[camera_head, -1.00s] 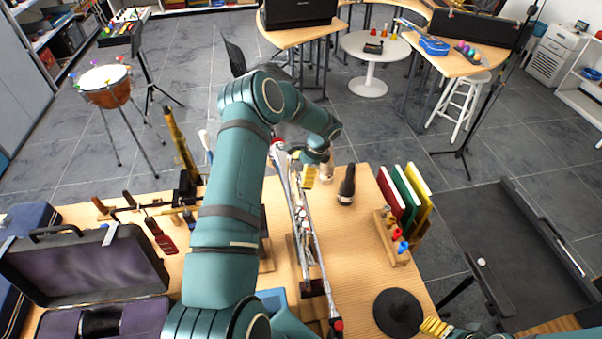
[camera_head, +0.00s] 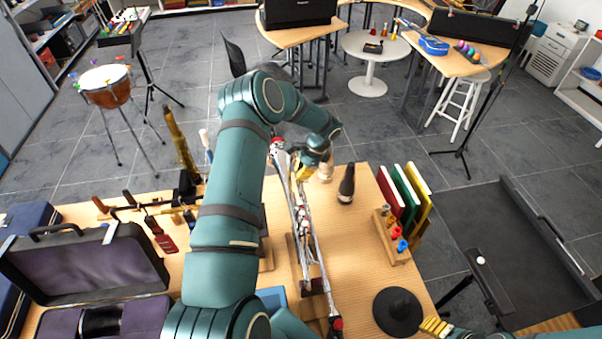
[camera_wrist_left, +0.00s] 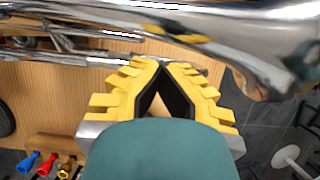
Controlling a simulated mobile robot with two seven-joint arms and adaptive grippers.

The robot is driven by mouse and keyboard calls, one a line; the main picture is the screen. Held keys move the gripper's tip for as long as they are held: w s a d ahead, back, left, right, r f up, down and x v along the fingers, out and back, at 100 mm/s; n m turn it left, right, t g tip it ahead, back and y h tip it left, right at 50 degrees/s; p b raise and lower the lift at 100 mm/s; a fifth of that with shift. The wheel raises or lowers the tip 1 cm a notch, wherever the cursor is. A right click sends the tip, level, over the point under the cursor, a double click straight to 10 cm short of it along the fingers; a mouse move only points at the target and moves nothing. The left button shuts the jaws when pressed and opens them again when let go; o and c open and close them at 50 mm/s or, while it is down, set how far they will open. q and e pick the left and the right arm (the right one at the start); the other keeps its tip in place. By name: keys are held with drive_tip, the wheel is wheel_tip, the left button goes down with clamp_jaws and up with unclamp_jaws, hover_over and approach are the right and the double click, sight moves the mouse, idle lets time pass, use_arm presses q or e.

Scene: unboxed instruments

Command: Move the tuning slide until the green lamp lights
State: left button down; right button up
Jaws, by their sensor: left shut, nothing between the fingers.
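A long silver brass instrument (camera_head: 304,230) with slide tubes lies on a stand across the wooden table, and I cannot single out the tuning slide on it. My left gripper (camera_head: 304,173) is at its far end, close beside the tubes. In the left wrist view the left gripper (camera_wrist_left: 162,66) has its yellow fingertips together, with nothing between them. They are just below a wide silver tube (camera_wrist_left: 215,30); I cannot tell if they touch it. My right gripper (camera_head: 436,326) shows only in part at the bottom right. I see no lit green lamp.
A dark bottle-shaped object (camera_head: 346,184) and a wooden rack (camera_head: 394,240) with coloured mouthpieces stand right of the instrument. An open purple-lined case (camera_head: 85,268) is at left.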

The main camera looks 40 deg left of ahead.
use_arm(q)
drive_tip(key=shift+s+f+b, duration=0.25)
drive_tip(key=shift+f+b, duration=0.1)
drive_tip(key=shift+b, duration=0.2)
drive_tip(key=shift+s+d+r, duration=0.2)
drive_tip(key=shift+s+d, duration=0.05)
drive_tip(key=shift+d, duration=0.05)
drive_tip(key=c, duration=1.5)
unclamp_jaws()
drive_tip(key=shift+a+f, duration=0.1)
drive_tip(key=shift+a, duration=0.05)
drive_tip(key=o, duration=1.5)
drive_tip(key=shift+f, duration=0.1)
drive_tip(key=shift+w+a, duration=0.1)
drive_tip(key=shift+a, duration=0.05)
drive_tip(key=v, duration=1.2)
